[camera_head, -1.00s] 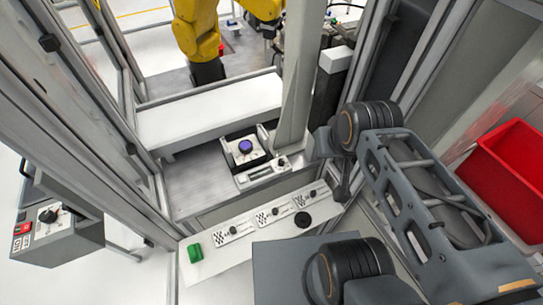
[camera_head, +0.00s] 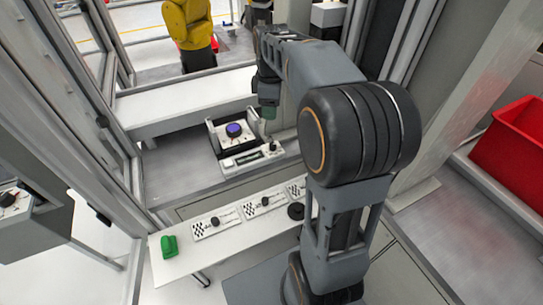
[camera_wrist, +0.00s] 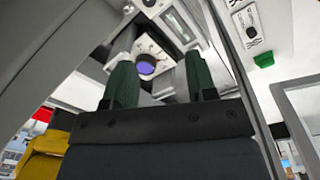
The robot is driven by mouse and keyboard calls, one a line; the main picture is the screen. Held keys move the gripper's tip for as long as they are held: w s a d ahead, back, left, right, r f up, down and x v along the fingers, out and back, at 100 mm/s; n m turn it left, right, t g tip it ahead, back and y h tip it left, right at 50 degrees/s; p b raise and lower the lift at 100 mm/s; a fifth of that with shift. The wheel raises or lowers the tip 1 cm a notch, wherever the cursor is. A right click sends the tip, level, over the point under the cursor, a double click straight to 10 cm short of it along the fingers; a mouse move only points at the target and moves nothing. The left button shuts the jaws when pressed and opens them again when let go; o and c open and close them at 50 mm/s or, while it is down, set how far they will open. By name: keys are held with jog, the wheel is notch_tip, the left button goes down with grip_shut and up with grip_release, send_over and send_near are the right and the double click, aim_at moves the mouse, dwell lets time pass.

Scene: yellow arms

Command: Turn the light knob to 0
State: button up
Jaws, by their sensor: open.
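Several black knobs are in view, and I cannot read which one is the light knob. In the head view, a white device (camera_head: 232,139) with a purple disc (camera_head: 234,130) sits on the grey bench. A white strip (camera_head: 252,159) with a small dark knob (camera_head: 275,147) lies in front of it. My gripper (camera_head: 268,112) is beside the device on its right, just above the strip. In the wrist view, the green fingers of my gripper (camera_wrist: 158,58) are spread apart and empty. The purple disc (camera_wrist: 146,67) shows between them.
A white panel in front carries labelled plates with black knobs (camera_head: 215,221), (camera_head: 267,202) and a green button (camera_head: 169,246). My arm hides its right end. A frame post stands left; a red bin (camera_head: 515,140) is right. A yellow arm (camera_head: 188,22) stands behind.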

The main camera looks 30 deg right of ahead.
jog(key=n+b, duration=0.1)
jog(key=n, duration=0.1)
send_over(272, 144)
notch_tip(272, 144, down, 4)
jog(key=shift+g, duration=0.3)
notch_tip(272, 144, down, 13)
jog(key=shift+s+f+b, duration=0.1)
jog(key=shift+f+b, duration=0.1)
jog(key=shift+b, duration=0.2)
jog(key=c, duration=0.9)
jog(key=shift+c, duration=0.2)
